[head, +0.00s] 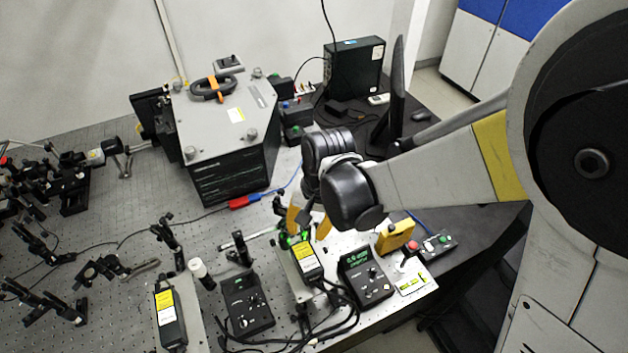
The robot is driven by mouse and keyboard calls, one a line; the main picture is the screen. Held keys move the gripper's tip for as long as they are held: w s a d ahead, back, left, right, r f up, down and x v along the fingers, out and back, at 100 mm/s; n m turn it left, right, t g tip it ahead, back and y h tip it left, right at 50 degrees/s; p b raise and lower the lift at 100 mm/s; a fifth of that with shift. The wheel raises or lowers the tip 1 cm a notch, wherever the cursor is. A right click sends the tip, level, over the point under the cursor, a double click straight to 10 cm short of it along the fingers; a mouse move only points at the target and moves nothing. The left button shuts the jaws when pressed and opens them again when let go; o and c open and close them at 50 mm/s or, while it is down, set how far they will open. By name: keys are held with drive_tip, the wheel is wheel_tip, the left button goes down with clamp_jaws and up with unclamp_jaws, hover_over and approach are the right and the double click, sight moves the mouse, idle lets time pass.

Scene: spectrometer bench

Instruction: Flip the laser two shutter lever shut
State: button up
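A black laser box with a yellow label (304,256) stands on a pale plate at the front middle of the bench. A second, similar black laser box with a yellow label (170,318) is at the lower left; I cannot read which is laser two. My gripper (309,224) is above the back end of the middle laser, pointing down. Its two orange-yellow fingers are apart, one on each side of a small area with green bits. The shutter lever itself is too small and too covered to make out, so I cannot tell its position or any contact.
Black controllers (247,303) (365,277) flank the middle laser, with loose black cables in front. A yellow box (396,236) and a red-button panel (411,275) lie to the right. A large dark instrument (233,150) stands behind. Optics mounts crowd the left.

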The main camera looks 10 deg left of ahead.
drive_tip(key=shift+f, duration=0.3)
